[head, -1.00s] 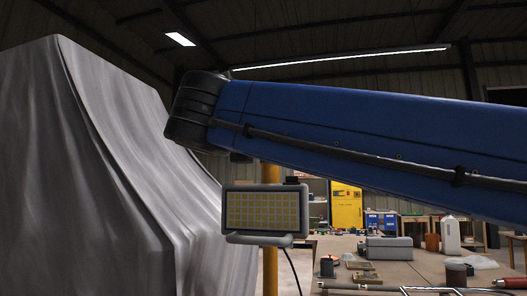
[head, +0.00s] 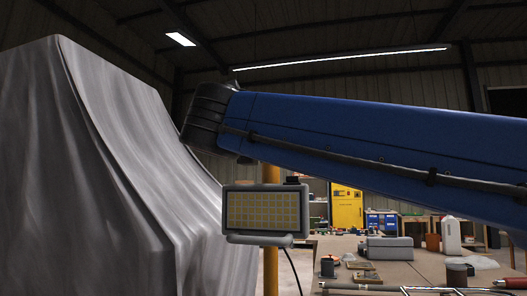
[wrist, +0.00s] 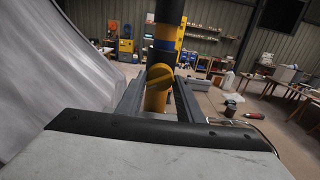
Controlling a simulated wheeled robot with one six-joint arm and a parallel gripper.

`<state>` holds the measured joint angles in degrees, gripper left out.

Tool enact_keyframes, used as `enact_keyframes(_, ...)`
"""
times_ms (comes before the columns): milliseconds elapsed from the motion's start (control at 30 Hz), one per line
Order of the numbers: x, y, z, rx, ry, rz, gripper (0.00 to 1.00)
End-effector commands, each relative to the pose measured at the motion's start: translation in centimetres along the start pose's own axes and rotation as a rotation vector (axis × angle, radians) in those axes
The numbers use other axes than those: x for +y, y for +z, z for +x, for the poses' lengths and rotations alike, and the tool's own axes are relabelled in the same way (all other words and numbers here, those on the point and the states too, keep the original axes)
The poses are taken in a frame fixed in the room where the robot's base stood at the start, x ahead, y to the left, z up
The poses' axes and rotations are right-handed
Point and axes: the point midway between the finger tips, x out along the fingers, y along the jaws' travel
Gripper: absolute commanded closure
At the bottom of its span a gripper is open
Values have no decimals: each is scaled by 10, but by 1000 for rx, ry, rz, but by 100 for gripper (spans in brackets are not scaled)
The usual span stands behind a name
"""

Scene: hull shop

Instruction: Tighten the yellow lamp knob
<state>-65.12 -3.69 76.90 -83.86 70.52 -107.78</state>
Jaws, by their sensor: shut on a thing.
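The yellow lamp knob (wrist: 160,75) shows in the wrist view, with a dark slanting mark across its face. It sits on the upright yellow post (wrist: 154,100), which has a blue band and dark sections higher up. My gripper (wrist: 161,82) has one finger on each side of the knob and is shut on it. In the head view the lamp (head: 263,211), a grey-framed panel with a yellowish grid, is in front of the yellow post (head: 270,172). The knob and my gripper are hidden there, with my blue arm crossing above the lamp.
A large grey draped shape (head: 95,170) fills the left side. A workbench (head: 400,272) at the right holds a grey case (head: 389,248), a white jug (head: 451,236) and several small items. A yellow cabinet (head: 346,206) stands behind. A cable hangs below the lamp.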

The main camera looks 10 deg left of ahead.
Motion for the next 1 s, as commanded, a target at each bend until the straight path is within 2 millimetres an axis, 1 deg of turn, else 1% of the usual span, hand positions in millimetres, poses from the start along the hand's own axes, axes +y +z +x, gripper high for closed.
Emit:
enact_keyframes(167, 0, 0, 0, 0, 0, 24, 89)
enact_keyframes(367, 0, 0, 0, 0, 0, 117, 89)
enact_keyframes(567, 0, 0, 0, 0, 0, 278, 89)
enact_keyframes(1000, 1, 1, 0, 0, 0, 696, 89)
